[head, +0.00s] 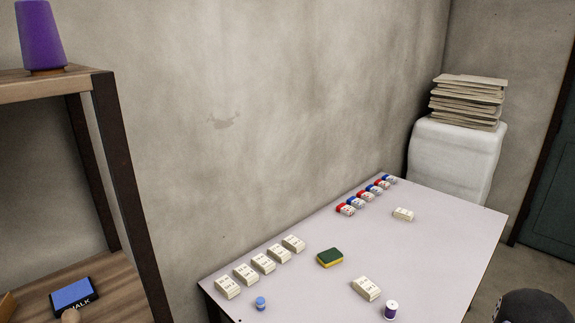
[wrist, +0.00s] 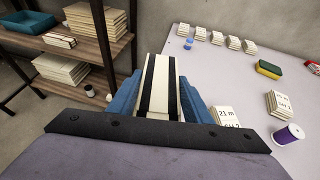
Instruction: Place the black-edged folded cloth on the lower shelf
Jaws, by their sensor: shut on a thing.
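My gripper (wrist: 158,100) shows in the wrist view with blue fingers on both sides of a folded cloth (wrist: 159,82). The cloth is off-white with black bands along its long edges. It is shut between the fingers and points away from the camera, above the floor and table edge. The wooden shelf unit stands to the left of the gripper in the wrist view. Its lower shelf (wrist: 103,82) holds a stack of pale folded cloths (wrist: 60,68). The gripper and held cloth are not clearly visible in the head view.
The upper board carries a blue tray (wrist: 27,22) and pale stacks (wrist: 97,20). The table (head: 300,290) holds several labelled bundles (head: 264,263), a green-yellow sponge (head: 330,258) and a purple spool (head: 391,310). A chalk box (head: 73,298) sits on a shelf in the head view.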

